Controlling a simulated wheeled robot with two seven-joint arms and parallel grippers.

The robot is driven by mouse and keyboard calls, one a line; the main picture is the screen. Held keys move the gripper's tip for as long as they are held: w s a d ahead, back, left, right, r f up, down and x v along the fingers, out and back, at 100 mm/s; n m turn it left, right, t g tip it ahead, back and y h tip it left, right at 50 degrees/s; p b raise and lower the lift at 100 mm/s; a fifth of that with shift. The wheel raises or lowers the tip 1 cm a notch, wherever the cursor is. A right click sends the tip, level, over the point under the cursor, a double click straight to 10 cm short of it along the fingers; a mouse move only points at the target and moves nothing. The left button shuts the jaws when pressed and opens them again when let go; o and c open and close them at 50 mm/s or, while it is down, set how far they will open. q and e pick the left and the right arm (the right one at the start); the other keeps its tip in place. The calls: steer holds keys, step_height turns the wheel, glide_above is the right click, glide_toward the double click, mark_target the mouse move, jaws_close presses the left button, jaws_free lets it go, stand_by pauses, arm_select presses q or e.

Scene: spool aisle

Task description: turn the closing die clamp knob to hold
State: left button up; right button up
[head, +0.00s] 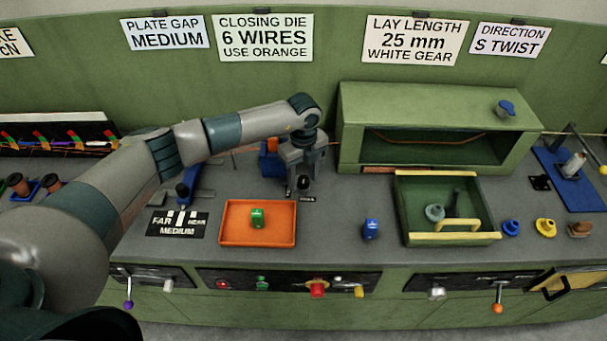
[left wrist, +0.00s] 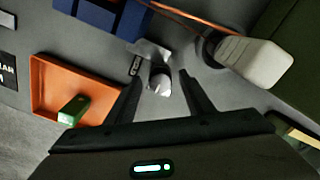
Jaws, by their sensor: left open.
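The closing die clamp knob (head: 304,184) stands on the grey bench, with a small label plate (head: 307,199) in front of it. In the left wrist view the knob (left wrist: 160,80) is a pale, shiny-tipped piece on a dark stem, by the label plate (left wrist: 136,65). My left gripper (head: 303,176) points down over it. In the left wrist view its two fingers (left wrist: 159,90) are spread, one on each side of the knob, with gaps visible. The blue die holder (head: 270,164), with an orange piece on top, is just left of the gripper. My right gripper does not show.
An orange tray (head: 230,240) with a green die (head: 258,217) lies front left of the knob. A blue die (head: 370,229) stands to the right. A green housing (head: 435,99) and a green drawer (head: 452,239) are further right. Signs (head: 263,37) hang behind.

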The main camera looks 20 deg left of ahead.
arm_select(q)
steer(key=shift+f, duration=0.1)
steer(key=shift+c, duration=0.3)
steer(key=c, duration=1)
